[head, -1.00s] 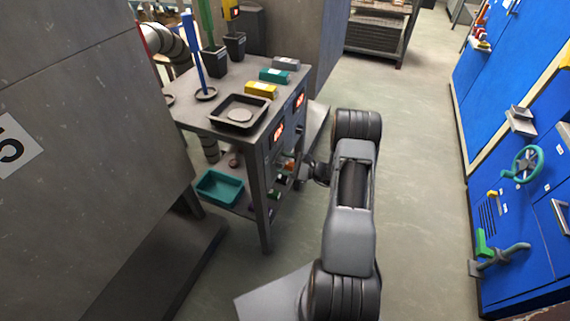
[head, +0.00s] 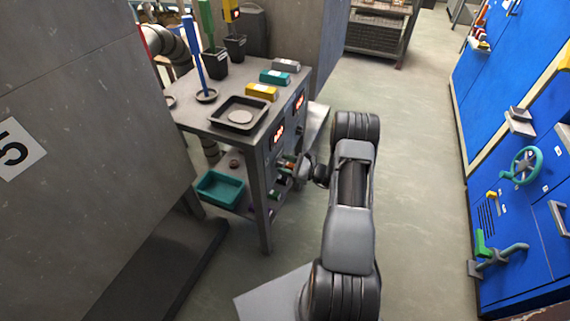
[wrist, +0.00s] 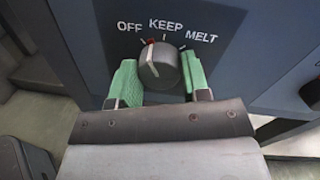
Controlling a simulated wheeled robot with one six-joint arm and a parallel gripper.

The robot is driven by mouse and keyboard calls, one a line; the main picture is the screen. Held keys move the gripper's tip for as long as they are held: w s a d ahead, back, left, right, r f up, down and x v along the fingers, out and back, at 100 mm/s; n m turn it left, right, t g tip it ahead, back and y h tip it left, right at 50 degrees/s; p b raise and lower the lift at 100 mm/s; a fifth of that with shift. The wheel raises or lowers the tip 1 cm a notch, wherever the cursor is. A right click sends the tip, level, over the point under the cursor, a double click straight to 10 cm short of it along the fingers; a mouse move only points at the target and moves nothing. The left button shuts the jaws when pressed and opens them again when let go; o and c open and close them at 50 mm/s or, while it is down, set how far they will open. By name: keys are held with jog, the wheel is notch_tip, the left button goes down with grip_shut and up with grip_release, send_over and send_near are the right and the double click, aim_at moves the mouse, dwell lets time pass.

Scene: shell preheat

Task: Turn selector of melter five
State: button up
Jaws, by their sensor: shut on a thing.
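The selector (wrist: 158,66) is a dark round knob with a white pointer line and a red mark at its upper edge. It sits on a blue-grey panel (wrist: 85,45) under the labels OFF, KEEP and MELT. The pointer leans slightly left of straight up, between OFF and KEEP. My gripper (wrist: 158,62) has green fingers on the left and right of the knob and is shut on it. In the head view my gripper (head: 304,172) is at the cart's right-hand panel; its fingers and the knob are too small to tell there.
The cart (head: 205,121) carries a dark tray (head: 258,103), coloured blocks and upright tools on top, and a teal bin (head: 220,188) below. A grey cabinet marked 5 (head: 15,150) stands left. Blue cabinets (head: 530,80) stand right. Another dark knob (wrist: 311,94) is at right.

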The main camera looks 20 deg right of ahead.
jog(key=m+p, duration=0.1)
jog(key=m, duration=0.4)
jog(key=shift+m+t, duration=0.3)
jog(key=shift+m, duration=0.1)
jog(key=shift+p, duration=0.3)
jog(key=shift+f, duration=0.1)
jog(key=o, duration=0.9)
jog(key=shift+s+d, duration=0.1)
jog(key=p+v, duration=0.1)
jog(key=v, duration=1.2)
jog(key=shift+s+d, duration=0.2)
jog(key=shift+s, duration=0.05)
